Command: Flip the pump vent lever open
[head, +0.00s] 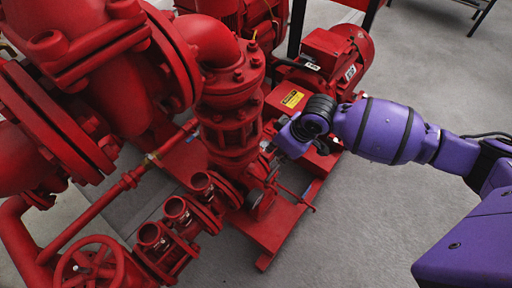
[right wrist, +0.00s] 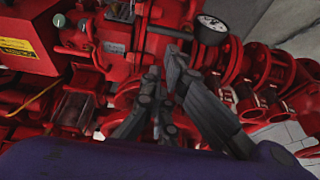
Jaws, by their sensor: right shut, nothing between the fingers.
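The red pump (head: 232,110) stands in the middle of the head view, with a flanged vertical body and small fittings on its right side. My right gripper (head: 270,150) reaches in from the right and is close beside these fittings. In the right wrist view my right gripper (right wrist: 163,66) has its dark fingers shut with nothing held, in front of red pipework. I cannot clearly pick out the vent lever; it may be among the small parts by the fingertips or hidden behind them. Contact cannot be told. My left gripper is not in view.
A round pressure gauge (right wrist: 212,26) sits close to the fingers. A red motor (head: 335,60) stands behind my wrist. Several open valve outlets (head: 176,208) and a red handwheel (head: 92,265) lie front left. The grey floor (head: 370,230) at right is clear.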

